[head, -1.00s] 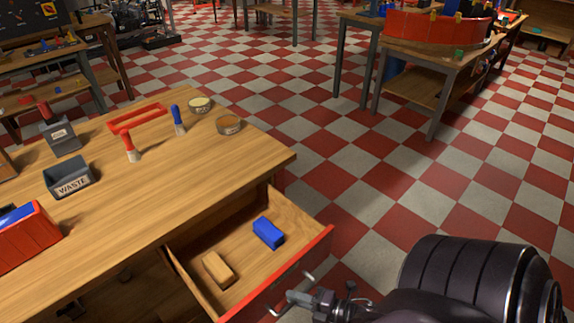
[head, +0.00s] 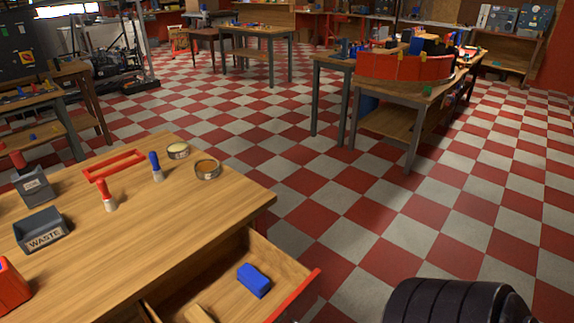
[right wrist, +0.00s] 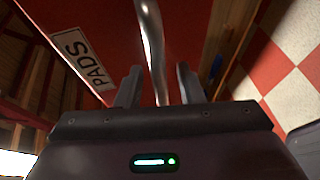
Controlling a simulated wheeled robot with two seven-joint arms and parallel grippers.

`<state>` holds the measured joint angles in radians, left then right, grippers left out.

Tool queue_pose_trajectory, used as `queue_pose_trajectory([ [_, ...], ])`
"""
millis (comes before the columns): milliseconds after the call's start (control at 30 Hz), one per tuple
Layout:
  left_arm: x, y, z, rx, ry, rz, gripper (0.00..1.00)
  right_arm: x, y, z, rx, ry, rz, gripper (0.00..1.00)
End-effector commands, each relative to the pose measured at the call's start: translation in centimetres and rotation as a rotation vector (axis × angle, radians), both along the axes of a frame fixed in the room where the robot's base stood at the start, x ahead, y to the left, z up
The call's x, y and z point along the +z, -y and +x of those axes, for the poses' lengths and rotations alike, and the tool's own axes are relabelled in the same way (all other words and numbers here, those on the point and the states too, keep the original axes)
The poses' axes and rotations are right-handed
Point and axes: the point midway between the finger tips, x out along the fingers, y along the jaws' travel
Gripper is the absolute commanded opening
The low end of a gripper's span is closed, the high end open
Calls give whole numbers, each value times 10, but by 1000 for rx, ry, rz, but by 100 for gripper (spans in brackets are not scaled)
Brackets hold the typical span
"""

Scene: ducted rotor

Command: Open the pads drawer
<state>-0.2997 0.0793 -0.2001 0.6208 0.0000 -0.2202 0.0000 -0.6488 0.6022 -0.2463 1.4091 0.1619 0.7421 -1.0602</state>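The pads drawer (head: 285,262) is pulled out from the wooden table, with its red front towards the lower right. A blue block (head: 254,281) and a tan block (head: 199,314), partly cut off, lie inside it. In the right wrist view, the red drawer front (right wrist: 105,25) carries a white PADS label (right wrist: 82,58). The metal handle (right wrist: 154,45) runs between the fingers of my right gripper (right wrist: 158,88). Those fingers are apart, with gaps visible on both sides of the handle. In the head view the right gripper is below the picture. My left gripper is in neither view.
The table (head: 130,235) bears a grey WASTE bin (head: 41,230), a red frame (head: 114,165), two brushes and two round tins. Open checkered floor (head: 390,240) lies to the right of the drawer. Another workbench (head: 400,90) stands further back.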

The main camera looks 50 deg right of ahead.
Motion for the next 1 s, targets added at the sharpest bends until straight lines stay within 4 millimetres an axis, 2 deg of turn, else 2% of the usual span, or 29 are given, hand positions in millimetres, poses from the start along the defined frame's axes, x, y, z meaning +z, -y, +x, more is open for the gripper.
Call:
queue_pose_trajectory([
  [300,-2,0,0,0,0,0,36,7,18,-44,0,-5,-1,34],
  [500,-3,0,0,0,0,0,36,12,28,-66,-1,-2,-1,34],
  [1000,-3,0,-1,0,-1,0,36,14,30,-70,0,-1,0,34],
])
